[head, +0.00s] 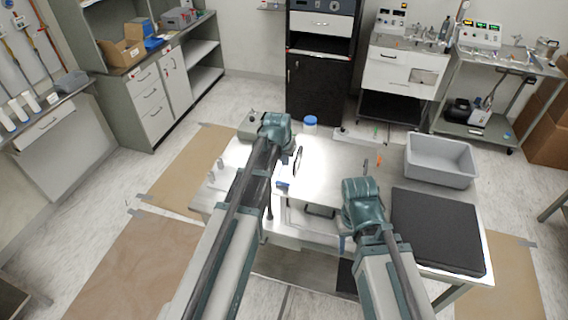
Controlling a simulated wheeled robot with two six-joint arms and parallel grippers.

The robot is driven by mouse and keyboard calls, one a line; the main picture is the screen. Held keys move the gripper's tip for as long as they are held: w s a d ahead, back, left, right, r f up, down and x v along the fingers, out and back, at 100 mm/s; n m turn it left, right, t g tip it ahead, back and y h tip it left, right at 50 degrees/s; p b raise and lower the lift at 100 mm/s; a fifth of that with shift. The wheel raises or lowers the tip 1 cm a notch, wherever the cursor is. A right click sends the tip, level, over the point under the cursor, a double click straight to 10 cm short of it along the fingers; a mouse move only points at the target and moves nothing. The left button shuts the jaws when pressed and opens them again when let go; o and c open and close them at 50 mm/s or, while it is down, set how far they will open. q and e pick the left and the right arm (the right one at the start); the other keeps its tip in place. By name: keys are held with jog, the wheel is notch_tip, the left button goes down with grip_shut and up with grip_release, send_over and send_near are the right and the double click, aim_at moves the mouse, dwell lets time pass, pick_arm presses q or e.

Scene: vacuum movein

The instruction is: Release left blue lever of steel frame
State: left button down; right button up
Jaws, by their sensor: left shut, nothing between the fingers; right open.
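The steel frame (311,222) shows as a pale metal structure at the front of the bench, partly hidden by my arms. A small blue part (283,184), which looks like its left blue lever, is at the upper left, just below my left gripper. Another blue part (342,243) shows beside my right wrist. My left gripper (297,160) is shut and empty, dark and small beyond the green wrist; I cannot tell whether it touches the lever. My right gripper (361,203) is open and empty above the bench, its fingers largely hidden by the wrist.
A grey bin (440,160) and a black mat (437,230) occupy the bench's right side. A blue-capped jar (310,125) stands at the back. Small orange items (379,160) lie mid-bench. The bright bench top (335,160) between the arms is mostly clear.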

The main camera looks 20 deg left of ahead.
aim_at(278, 183)
pick_arm(q)
notch_tip(278, 183, down, 3)
jog(key=shift+w+f+b, duration=0.1)
jog(key=shift+w+b, duration=0.05)
jog(key=shift+b, duration=0.85)
jog(key=shift+s+f+b, duration=0.25)
jog(key=shift+s, duration=0.4)
jog(key=shift+s+f+b, duration=0.25)
jog(key=shift+s, duration=0.65)
jog(key=shift+w, duration=0.1)
pick_arm(e)
notch_tip(278, 183, down, 4)
jog(key=shift+f, duration=0.1)
